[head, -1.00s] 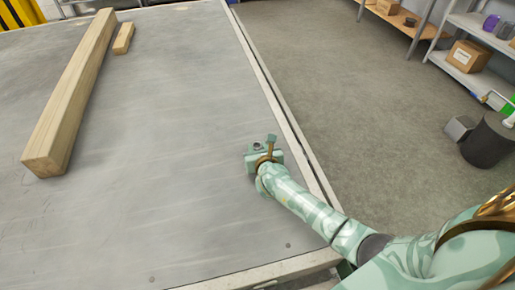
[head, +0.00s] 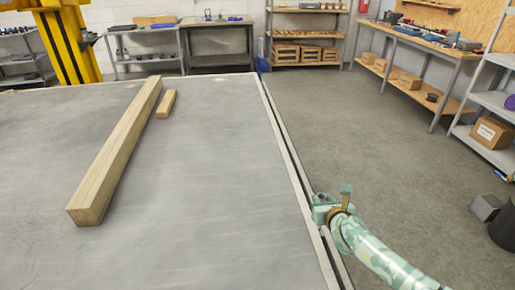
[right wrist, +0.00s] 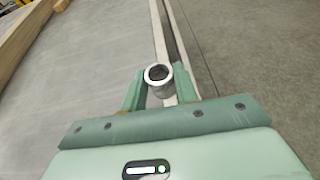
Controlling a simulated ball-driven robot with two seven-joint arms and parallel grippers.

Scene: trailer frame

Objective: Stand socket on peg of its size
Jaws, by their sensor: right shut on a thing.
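My right gripper (head: 330,200) is over the right edge of the grey trailer frame's deck (head: 200,215) in the head view. In the right wrist view its two green fingers (right wrist: 160,78) are shut on a round metal socket (right wrist: 159,88), with its open ring end facing the camera. The socket is hard to make out in the head view, where the gripper hides it. No peg can be made out in either view. My left gripper is not in view.
A long wooden beam (head: 120,150) and a short wood block (head: 166,103) lie on the deck at left. A workbench (head: 440,65) and shelves (head: 305,35) stand beyond the grey floor (head: 350,120). A yellow post (head: 68,45) stands at back left. The deck's middle is clear.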

